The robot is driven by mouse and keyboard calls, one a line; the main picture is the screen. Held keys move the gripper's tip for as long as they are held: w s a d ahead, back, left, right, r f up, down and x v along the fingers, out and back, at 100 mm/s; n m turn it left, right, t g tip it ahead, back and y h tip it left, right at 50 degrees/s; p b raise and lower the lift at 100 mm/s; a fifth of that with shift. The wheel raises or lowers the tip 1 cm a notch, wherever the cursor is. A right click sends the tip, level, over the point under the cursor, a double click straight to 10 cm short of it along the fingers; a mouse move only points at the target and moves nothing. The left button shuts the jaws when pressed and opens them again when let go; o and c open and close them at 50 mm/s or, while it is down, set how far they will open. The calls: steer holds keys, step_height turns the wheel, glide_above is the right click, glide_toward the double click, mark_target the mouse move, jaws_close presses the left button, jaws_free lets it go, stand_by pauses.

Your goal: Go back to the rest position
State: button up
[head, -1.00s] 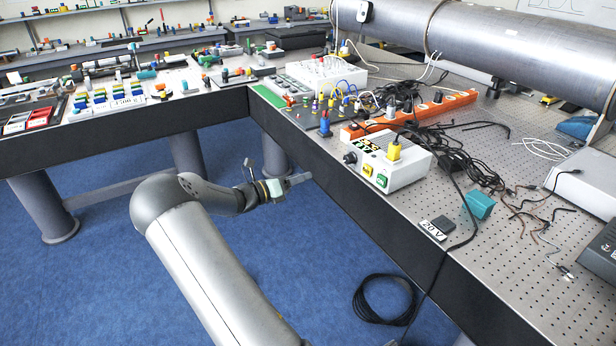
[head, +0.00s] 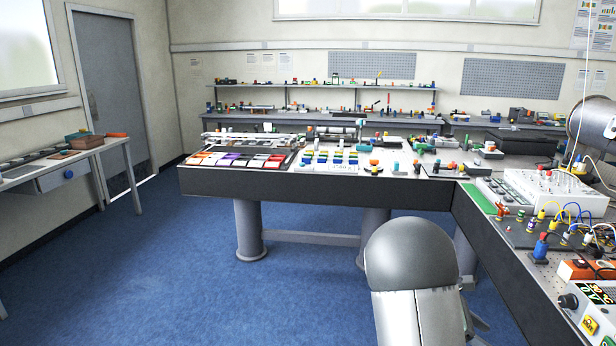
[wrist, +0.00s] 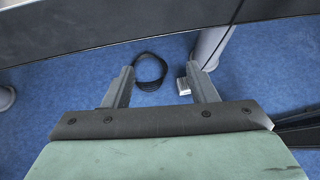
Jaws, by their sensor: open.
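My gripper (wrist: 162,85) shows in the wrist view with its two grey fingers spread apart and nothing between them. It points down toward the blue floor, beside the dark edge of a table. In the head view my arm rises at the bottom right of centre, and its rounded joint hides the gripper.
The perforated test table (head: 490,225) runs along the right, with a grey-white power unit (head: 590,312) and a white connection box (head: 560,190) on it. Another table (head: 330,190) crosses the middle. A coil of black cable (wrist: 150,72) lies on the floor. The floor at left is clear.

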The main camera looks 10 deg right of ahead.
steer(key=s+a+r+m+t+y, duration=0.1)
steer(key=s+a+m+y, duration=0.2)
steer(key=s+a, duration=0.3)
steer(key=s+a+r+m+t+y, duration=0.2)
steer(key=s+a+m+y, duration=0.2)
steer(key=a, duration=1)
steer(key=s+a+r+m+t+y, duration=0.1)
steer(key=s+a+m+t+y, duration=0.1)
steer(key=s+a+m, duration=0.4)
steer(key=s+a+y, duration=0.1)
steer(key=s+a, duration=0.1)
steer(key=a, duration=0.2)
steer(key=shift+s+r+m+y, duration=0.15)
steer(key=shift+m+y, duration=0.15)
